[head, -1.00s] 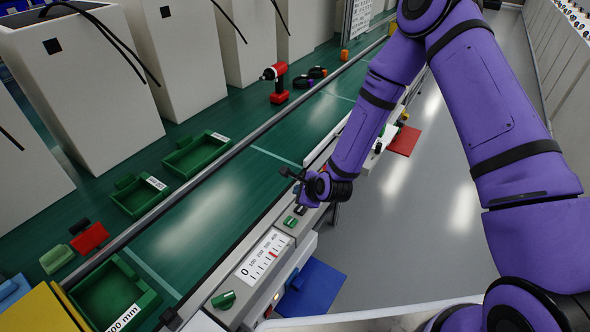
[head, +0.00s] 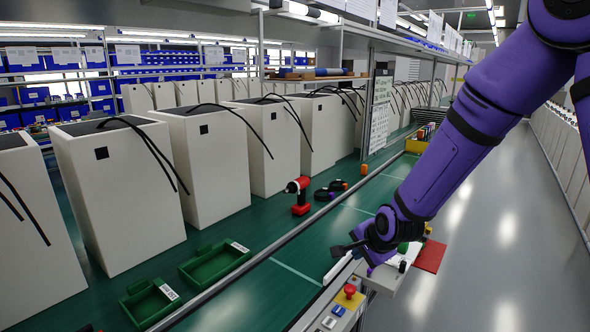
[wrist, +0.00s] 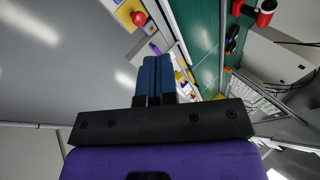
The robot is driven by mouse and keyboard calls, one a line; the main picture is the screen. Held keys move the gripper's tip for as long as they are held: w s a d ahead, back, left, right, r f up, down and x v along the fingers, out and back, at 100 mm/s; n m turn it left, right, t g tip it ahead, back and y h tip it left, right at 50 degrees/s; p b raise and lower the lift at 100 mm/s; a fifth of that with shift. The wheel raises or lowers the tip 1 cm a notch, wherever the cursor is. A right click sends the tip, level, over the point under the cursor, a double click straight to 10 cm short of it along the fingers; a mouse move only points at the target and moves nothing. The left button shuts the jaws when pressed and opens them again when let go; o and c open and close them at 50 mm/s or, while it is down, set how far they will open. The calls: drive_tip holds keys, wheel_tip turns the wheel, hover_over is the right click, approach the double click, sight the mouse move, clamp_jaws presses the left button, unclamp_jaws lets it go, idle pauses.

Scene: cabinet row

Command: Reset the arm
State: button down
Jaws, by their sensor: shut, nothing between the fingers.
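My gripper (head: 343,249) is at the end of my purple arm, above the near edge of the green work table, at the right of centre in the head view. It looks empty and holds nothing. In the wrist view its two dark blue fingers (wrist: 155,62) lie side by side, closed together, with the aisle floor and the table edge beyond them. My forearm comes down from the upper right of the head view.
White cabinets (head: 206,165) stand in a row along the green table. A red-and-black drill (head: 299,196) and green trays (head: 214,262) are on it. A control box with a red button (head: 349,289) sits at the near edge below my gripper. The aisle floor (head: 490,250) at right is clear.

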drive_tip(key=s+d+r+n+h, duration=0.1)
drive_tip(key=s+d+r+n, duration=0.3)
drive_tip(key=r, duration=0.6)
drive_tip(key=s+d+r+n, duration=0.2)
drive_tip(key=s+r, duration=0.3)
drive_tip(key=s, duration=0.4)
drive_tip(key=s+d+r+n+g+h, duration=0.1)
drive_tip(key=s+d+r+n, duration=0.2)
drive_tip(key=s, duration=0.5)
drive_tip(key=s+d+r+n, duration=0.2)
drive_tip(key=s+d+r, duration=0.3)
drive_tip(key=s, duration=0.4)
drive_tip(key=shift+s+d+r+g+h, duration=0.15)
drive_tip(key=shift+s+r+g+h, duration=0.2)
drive_tip(key=shift+r, duration=0.45)
drive_tip(key=shift+w, duration=0.1)
